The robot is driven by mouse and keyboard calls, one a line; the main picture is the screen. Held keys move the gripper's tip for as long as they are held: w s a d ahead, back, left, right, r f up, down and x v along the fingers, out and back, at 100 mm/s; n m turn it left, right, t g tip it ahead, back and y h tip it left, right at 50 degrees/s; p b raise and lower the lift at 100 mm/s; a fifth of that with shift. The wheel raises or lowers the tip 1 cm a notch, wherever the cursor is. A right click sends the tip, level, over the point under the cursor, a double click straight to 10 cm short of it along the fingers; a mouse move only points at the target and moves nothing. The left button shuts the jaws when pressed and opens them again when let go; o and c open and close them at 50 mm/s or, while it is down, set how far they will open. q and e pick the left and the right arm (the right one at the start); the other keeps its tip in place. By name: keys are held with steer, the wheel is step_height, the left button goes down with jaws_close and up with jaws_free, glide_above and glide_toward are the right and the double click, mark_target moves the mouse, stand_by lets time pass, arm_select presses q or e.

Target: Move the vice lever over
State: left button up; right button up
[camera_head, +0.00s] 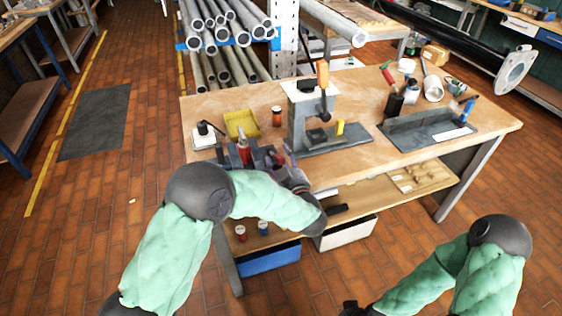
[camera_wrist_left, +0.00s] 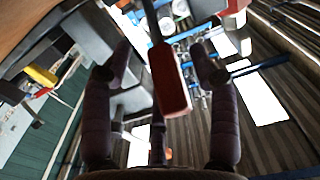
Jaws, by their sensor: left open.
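The vice (camera_head: 232,158) is a dark grey block at the front left of the workbench, partly hidden by my left gripper (camera_head: 279,159). A red grip (camera_wrist_left: 170,80) on a thin dark rod, which looks like the vice lever, shows in the left wrist view. It lies between the two spread dark fingers of my left gripper (camera_wrist_left: 165,62), with gaps visible at its sides. A red upright piece (camera_head: 243,151) shows by the vice in the head view; I cannot tell if it is the same grip. My right gripper (camera_head: 351,308) is only partly visible at the bottom edge.
On the workbench (camera_head: 350,82) are a yellow tray (camera_head: 241,124), a red jar (camera_head: 277,117), a press with an orange handle (camera_head: 322,75) and a grey tray (camera_head: 430,128). Metal pipes (camera_head: 222,25) are racked behind. Blue and white bins sit below. The floor at left is mostly clear.

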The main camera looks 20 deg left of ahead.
arm_select(q)
steer(key=shift+w, duration=0.1)
jaws_close()
steer(key=shift+a+r+p, duration=0.1)
steer(key=shift+r+p, duration=0.15)
steer(key=shift+p, duration=0.3)
steer(key=w+a+r+g+h+p, duration=0.5)
steer(key=g+p, duration=0.5)
steer(key=p, duration=3.1)
steer(key=shift+w+h+p, duration=0.4)
steer(key=shift+w+h, duration=0.5)
steer(key=shift+w, duration=0.35)
